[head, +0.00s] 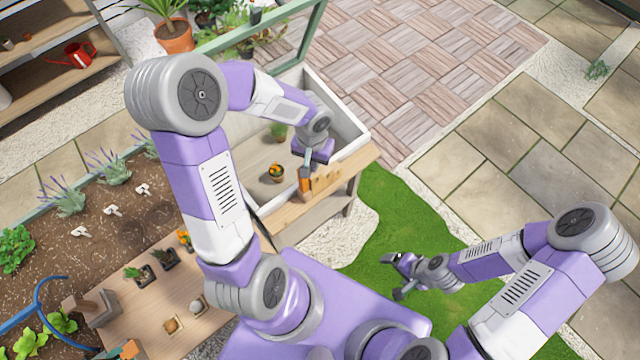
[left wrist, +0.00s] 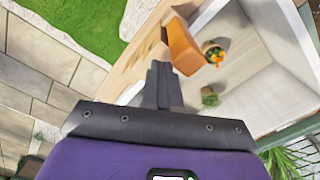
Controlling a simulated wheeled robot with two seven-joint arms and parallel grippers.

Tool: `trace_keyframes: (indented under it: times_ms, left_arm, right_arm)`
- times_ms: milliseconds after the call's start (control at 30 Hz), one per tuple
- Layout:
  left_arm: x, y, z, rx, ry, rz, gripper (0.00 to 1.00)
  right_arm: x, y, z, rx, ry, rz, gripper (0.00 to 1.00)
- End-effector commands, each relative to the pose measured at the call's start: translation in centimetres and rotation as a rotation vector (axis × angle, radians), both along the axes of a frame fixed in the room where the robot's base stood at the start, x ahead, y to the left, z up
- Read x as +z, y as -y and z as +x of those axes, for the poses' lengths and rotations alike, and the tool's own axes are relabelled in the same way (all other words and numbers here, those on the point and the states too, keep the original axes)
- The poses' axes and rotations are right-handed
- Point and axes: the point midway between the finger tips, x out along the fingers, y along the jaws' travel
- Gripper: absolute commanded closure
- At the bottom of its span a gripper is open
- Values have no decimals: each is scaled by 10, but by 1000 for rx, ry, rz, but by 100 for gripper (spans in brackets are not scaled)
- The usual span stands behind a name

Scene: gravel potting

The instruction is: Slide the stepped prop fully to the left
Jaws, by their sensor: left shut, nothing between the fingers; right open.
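An orange block (head: 305,181), which looks to be the stepped prop, stands at the wooden front wall of the planting box (head: 350,155). Its steps cannot be made out. My left gripper (head: 307,163) is shut and empty, pointing down right at the block. In the left wrist view the shut fingers (left wrist: 160,82) are just beside the orange block (left wrist: 185,47); I cannot tell whether they touch it. My right gripper (head: 396,277) is open and empty above the grass, away from the box.
A small pot with orange flowers (head: 276,174) and a green plant (head: 279,131) stand inside the box. A green frame (head: 312,35) rises at its back. A wooden table (head: 150,310) with small pots stands at lower left, beside a soil bed (head: 110,220).

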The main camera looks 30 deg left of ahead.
Motion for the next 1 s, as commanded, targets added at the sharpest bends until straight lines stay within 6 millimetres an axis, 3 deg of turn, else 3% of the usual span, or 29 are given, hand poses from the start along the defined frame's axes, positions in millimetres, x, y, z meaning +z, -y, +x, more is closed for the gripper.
trace_keyframes:
  times_ms: [1000]
  left_arm:
    - [0,-14,-34,0,-1,0,100]
  right_arm:
    - [-3,0,0,0,0,0,10]
